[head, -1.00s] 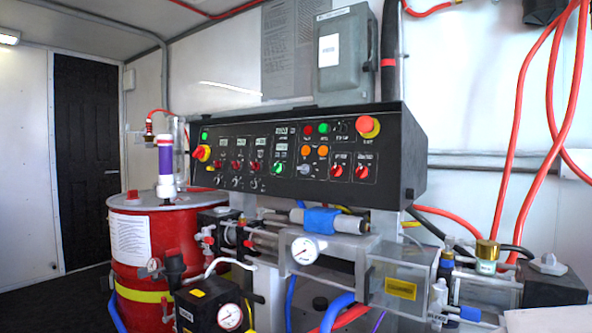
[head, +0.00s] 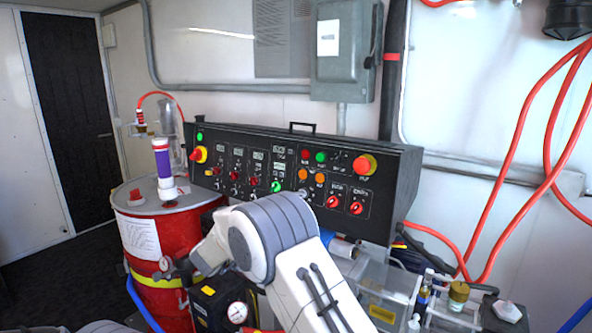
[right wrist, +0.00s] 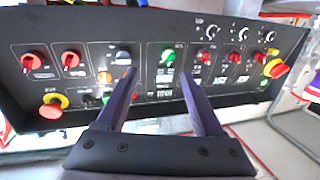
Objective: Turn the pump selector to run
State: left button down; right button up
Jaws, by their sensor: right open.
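The black control panel (head: 225,150) spans the middle of the head view and carries several rotary knobs. Its labels are too small to read, so I cannot tell which knob is the pump selector. Two red knobs (head: 332,202) sit at its lower right, a green knob (head: 275,187) near its middle. The right wrist view shows the panel upside down, with the green knob (right wrist: 167,56), a dark grey knob (right wrist: 122,57) and red knobs (right wrist: 70,59). My right gripper (right wrist: 157,72) is open and empty before the panel, its fingertips near the green and grey knobs. My left gripper is out of view.
A red-and-yellow emergency button (head: 365,165) projects at the panel's upper right. A red drum (head: 150,235) stands at the left. Clear-walled boxes (head: 385,285) and a gauge (head: 237,312) are below the panel. Red hoses (head: 520,140) hang at the right.

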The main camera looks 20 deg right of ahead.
pick_arm(q)
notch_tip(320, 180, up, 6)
jog(key=p, duration=0.4)
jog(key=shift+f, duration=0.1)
pick_arm(e)
jog(key=w+d+r+m+g+h, duration=0.1)
jog(key=w+d+m+g+h, duration=0.1)
jog(key=d, duration=1.1)
jog(key=w+h, duration=0.1)
jog(key=w, duration=0.1)
jog(key=shift+w+g+h, duration=0.3)
jog(key=shift+w, duration=0.1)
jog(key=shift+r, duration=0.1)
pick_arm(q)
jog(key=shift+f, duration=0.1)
pick_arm(e)
grip_shut()
